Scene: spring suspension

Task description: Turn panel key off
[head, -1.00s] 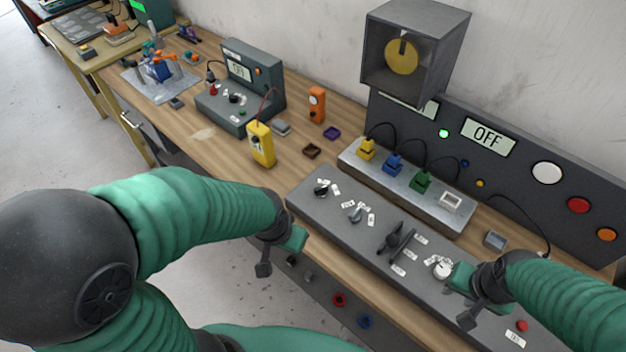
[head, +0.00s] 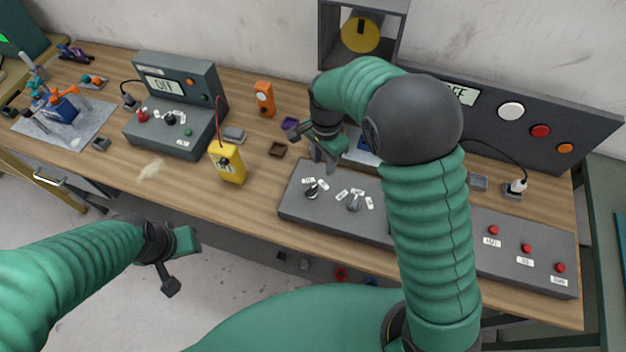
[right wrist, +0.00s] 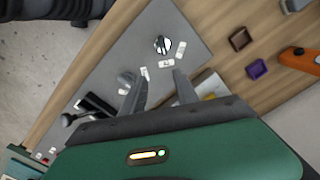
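A small dark rotary switch with a pale ring (head: 312,190) stands at the left end of the sloping grey control panel (head: 300,210); it could be the panel key, but I cannot read its labels. It also shows in the right wrist view (right wrist: 162,45). A grey knob (head: 355,202) with labels sits to its right. My right gripper (head: 315,150) hangs just above and behind the dark switch. In the right wrist view its two fingers (right wrist: 158,92) are apart, empty and clear of the switch. My left gripper (head: 170,262) is off the bench's front edge; its fingers are unclear.
A black lever (right wrist: 95,105) stands farther along the panel, hidden by my right arm in the head view. A yellow meter (head: 227,162), a brown tray (head: 277,149) and an orange device (head: 264,98) stand left of the panel. Red buttons (head: 526,247) line its right end.

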